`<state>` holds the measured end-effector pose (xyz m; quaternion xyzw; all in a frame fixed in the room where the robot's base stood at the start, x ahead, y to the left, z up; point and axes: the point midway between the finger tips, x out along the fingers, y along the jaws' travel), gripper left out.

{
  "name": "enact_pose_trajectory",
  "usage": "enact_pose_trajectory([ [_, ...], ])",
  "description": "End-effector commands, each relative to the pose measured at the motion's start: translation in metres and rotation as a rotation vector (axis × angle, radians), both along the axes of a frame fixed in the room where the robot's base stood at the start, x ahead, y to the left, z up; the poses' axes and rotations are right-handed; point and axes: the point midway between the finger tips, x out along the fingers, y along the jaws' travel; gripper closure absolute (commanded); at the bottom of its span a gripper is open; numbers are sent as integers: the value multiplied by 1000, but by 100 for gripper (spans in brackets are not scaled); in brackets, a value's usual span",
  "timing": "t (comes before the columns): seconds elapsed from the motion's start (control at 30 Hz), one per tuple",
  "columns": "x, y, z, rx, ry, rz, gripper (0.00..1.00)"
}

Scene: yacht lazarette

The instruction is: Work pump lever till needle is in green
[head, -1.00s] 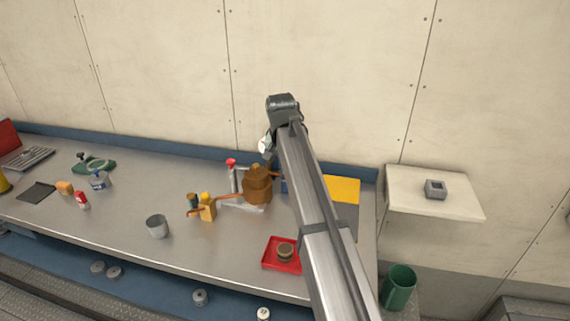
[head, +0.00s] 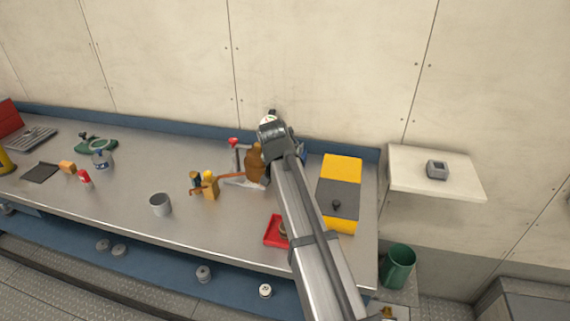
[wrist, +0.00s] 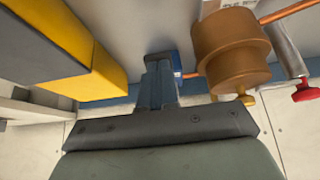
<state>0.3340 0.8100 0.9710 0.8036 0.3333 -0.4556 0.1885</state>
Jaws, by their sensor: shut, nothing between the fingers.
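The bronze pump body (head: 255,165) stands on the bench in a pale metal frame, and it also shows in the wrist view (wrist: 230,50). A grey bar with a red knob (head: 233,142), apparently the lever, stands at its left; the knob shows at right in the wrist view (wrist: 307,94). A small pale round face with a bit of red, likely the gauge (head: 267,119), shows just above my arm's end; its needle is unreadable. My gripper (wrist: 159,72) is shut and empty, beside the bronze body and apart from the knob. In the head view my arm hides its fingers.
A yellow and grey box (head: 340,195) lies right of my arm. A red tray (head: 274,232) is partly hidden by the arm. A copper pipe (head: 230,177) runs left to brass fittings (head: 210,188). A grey cup (head: 160,205) stands farther left. A blue item (wrist: 165,57) lies beyond my fingers.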

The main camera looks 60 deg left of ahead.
Motion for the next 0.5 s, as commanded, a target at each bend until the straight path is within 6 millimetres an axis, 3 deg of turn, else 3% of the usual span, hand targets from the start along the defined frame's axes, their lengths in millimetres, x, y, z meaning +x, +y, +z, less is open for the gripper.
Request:
enact_pose_trajectory([
  [0.27,-2,-2,-1,-9,8,-1,100],
  [0.5,-6,-5,31,-1,3,0,100],
])
